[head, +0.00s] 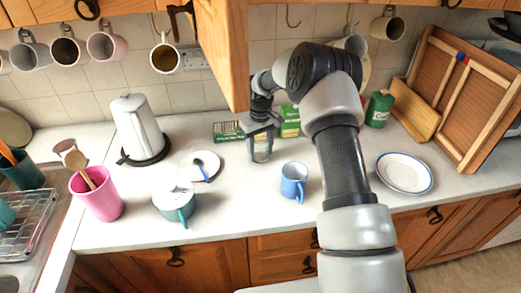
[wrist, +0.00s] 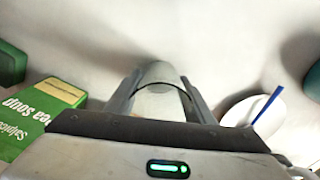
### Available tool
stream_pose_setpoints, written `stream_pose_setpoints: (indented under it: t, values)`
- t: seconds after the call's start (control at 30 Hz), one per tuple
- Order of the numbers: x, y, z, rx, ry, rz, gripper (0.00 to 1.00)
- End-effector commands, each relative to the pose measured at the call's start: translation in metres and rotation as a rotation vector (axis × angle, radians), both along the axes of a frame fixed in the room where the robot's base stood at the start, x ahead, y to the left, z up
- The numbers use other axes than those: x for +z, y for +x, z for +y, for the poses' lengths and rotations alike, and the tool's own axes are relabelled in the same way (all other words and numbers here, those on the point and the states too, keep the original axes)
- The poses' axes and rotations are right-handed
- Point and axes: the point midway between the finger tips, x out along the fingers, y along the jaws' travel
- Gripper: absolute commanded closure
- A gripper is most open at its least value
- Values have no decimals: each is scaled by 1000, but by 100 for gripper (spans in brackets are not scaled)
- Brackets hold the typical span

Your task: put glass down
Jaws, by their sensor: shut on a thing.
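My gripper (head: 260,133) is over the counter, with its jaws shut on a clear glass (head: 262,153). In the wrist view, my gripper (wrist: 161,98) has one finger on each side of the glass (wrist: 161,76). The glass looks upright, low over the white counter (head: 240,212). I cannot tell whether its base touches the surface. The upper part of the glass is hidden by the fingers in the head view.
A green soup box (head: 290,122) is close behind on the right. A cupboard door (head: 222,50) hangs open above.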

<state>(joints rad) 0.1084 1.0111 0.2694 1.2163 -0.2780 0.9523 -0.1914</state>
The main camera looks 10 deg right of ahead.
Motion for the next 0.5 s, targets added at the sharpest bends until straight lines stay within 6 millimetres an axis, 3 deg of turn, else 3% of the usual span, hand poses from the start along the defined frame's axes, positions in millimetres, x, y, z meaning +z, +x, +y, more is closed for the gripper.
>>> stream_pose_setpoints:
  t: [0.33, 0.37, 0.43, 0.5]
  values:
    - [-4, 1, 0, -1, 0, -3, 79]
    - [-3, 1, 0, -1, 0, -2, 48]
    - [-3, 1, 0, -1, 0, -2, 36]
    - [-3, 1, 0, -1, 0, -2, 33]
